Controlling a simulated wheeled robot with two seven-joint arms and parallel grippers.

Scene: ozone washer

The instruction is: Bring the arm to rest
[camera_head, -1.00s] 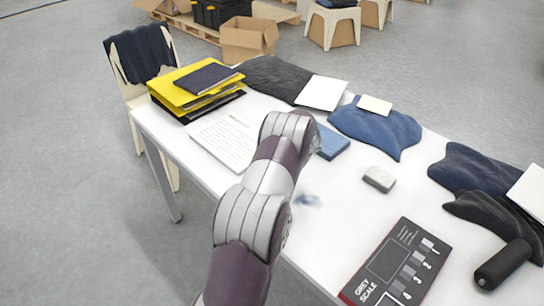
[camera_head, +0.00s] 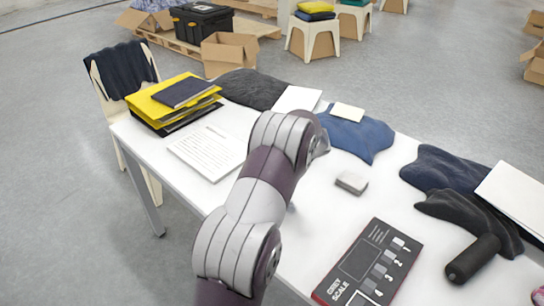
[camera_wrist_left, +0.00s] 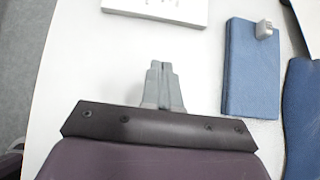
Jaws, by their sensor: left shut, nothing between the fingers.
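My left arm (camera_head: 262,200) reaches in from the bottom of the head view over the white table (camera_head: 325,215). Its gripper is hidden behind the arm there. In the left wrist view the left gripper (camera_wrist_left: 162,68) shows with its grey fingers together and nothing between them. My right gripper is not in view.
In the head view, yellow folders (camera_head: 165,100) and a printed sheet (camera_head: 205,150) lie left of the arm. A chair (camera_head: 105,85) stands left.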

